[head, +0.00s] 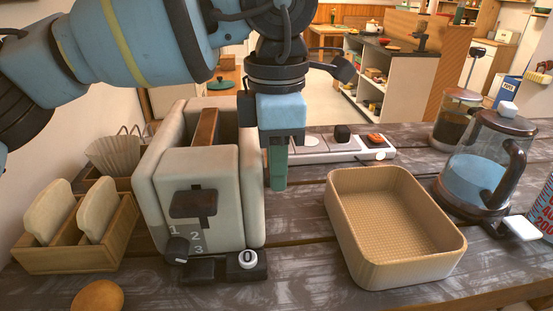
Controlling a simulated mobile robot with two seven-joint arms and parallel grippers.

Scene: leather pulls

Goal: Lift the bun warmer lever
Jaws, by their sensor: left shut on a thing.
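The bun warmer (217,180) is a cream, toaster-like box at the left centre, with a brown bun slice (205,128) in its top slot. Its dark lever (194,203) sticks out from the front face, above the marks 1, 2 and 3. My left gripper (278,185) points down just right of the bun warmer, away from the lever. It is shut on a narrow green piece (277,163) below its blue body; the fingertips are hard to make out. My right gripper is not in view.
A wooden rack (75,255) with bread slices stands left of the bun warmer. A tan tray (410,255) and a glass kettle (478,170) stand right. A white panel (345,155) is behind.

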